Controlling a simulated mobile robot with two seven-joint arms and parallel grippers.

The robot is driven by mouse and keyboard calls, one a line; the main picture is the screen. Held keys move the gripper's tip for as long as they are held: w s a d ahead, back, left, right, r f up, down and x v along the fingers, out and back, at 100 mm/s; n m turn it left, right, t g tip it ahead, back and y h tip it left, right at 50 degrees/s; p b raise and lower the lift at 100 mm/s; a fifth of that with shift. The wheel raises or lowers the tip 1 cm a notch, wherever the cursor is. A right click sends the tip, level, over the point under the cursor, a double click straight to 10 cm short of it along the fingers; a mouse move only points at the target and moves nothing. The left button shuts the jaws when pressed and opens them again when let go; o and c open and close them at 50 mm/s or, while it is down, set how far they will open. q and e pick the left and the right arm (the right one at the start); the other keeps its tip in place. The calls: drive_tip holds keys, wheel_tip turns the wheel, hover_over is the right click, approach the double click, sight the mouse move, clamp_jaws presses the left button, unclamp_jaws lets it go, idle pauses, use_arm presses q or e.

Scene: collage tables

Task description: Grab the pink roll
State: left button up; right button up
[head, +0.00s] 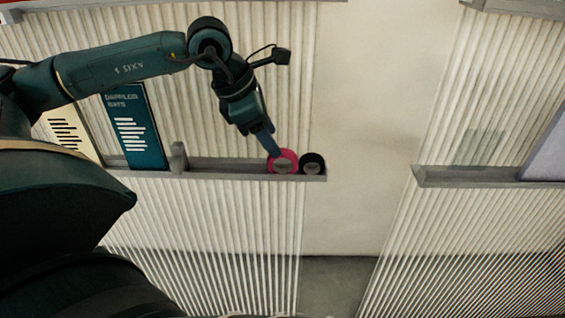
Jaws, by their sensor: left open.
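The pink roll (287,154) stands upright on the long grey ledge (222,175) on the ribbed wall, near the ledge's right end. It looks like a ring with a grey middle. My left gripper (271,147) reaches down from above, with its blue-grey fingertips at the upper left of the roll. The gripper is open. The fingers overlap the roll's edge in the picture, and I cannot tell whether they touch it. My right gripper is not in view.
A black roll (314,161) stands right beside the pink one. A small grey cylinder (179,157) stands farther left on the ledge. A teal poster (134,127) and a cream poster (69,135) lean behind my arm. Another ledge (470,178) is at right.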

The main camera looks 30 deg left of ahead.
sight(286, 153)
use_arm(q)
drive_tip(key=x, duration=0.5)
drive_tip(key=shift+d+f, duration=0.1)
drive_tip(key=shift+d, duration=0.3)
clamp_jaws()
